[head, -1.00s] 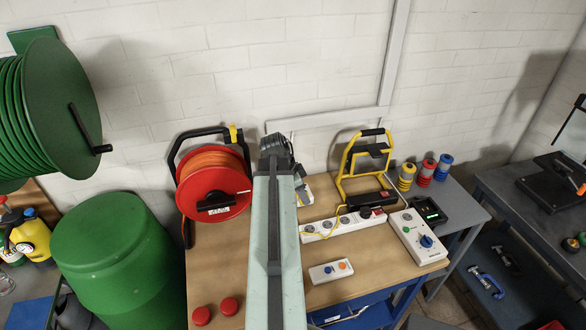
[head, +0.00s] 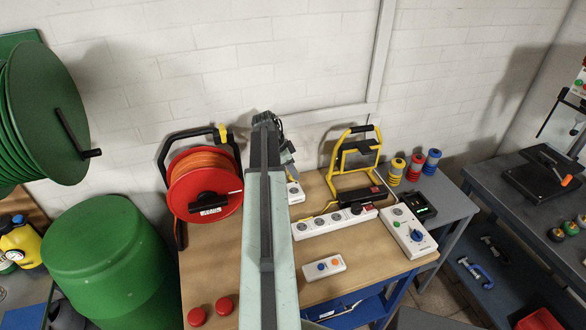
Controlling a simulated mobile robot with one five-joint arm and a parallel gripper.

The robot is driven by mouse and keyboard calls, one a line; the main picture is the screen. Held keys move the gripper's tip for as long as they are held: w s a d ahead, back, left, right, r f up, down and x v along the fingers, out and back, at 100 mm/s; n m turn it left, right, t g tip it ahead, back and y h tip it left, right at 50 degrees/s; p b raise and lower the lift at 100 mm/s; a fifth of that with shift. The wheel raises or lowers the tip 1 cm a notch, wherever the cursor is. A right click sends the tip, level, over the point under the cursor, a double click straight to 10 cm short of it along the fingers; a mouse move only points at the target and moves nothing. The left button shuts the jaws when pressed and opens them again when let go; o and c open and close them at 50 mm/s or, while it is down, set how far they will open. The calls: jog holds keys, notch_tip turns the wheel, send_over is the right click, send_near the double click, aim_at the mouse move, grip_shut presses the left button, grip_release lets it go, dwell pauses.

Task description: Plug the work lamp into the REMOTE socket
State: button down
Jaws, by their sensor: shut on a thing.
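The work lamp (head: 355,160), with a yellow frame, stands at the back of the wooden bench. Its yellow cable (head: 322,211) runs left behind the white socket strip (head: 324,225) and out of sight behind my arm. A black plug (head: 356,208) sits at the strip's right part. A small white socket box (head: 296,193) stands behind the strip, just right of my arm. My gripper (head: 288,160) is mostly hidden by my arm, above the back of the bench. It is shut; the thing in it, apparently the lamp's plug, is hidden. I cannot read a REMOTE label.
A red cable reel (head: 205,188) stands left of my arm. A remote with blue and orange buttons (head: 324,267) lies in front of the strip. A white box with a blue knob (head: 408,230) stands right of it. Bare bench lies around the remote.

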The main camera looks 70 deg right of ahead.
jog(key=shift+f+b, duration=2.65)
jog(key=shift+f, duration=0.15)
jog(key=shift+f+b, duration=0.65)
jog(key=c, duration=0.9)
grip_release()
jog(key=shift+r, duration=0.1)
jog(key=p+v, duration=0.7)
jog(key=shift+w+a+r, duration=0.1)
jog(key=shift+w+r, duration=0.05)
jog(key=shift+r, duration=0.2)
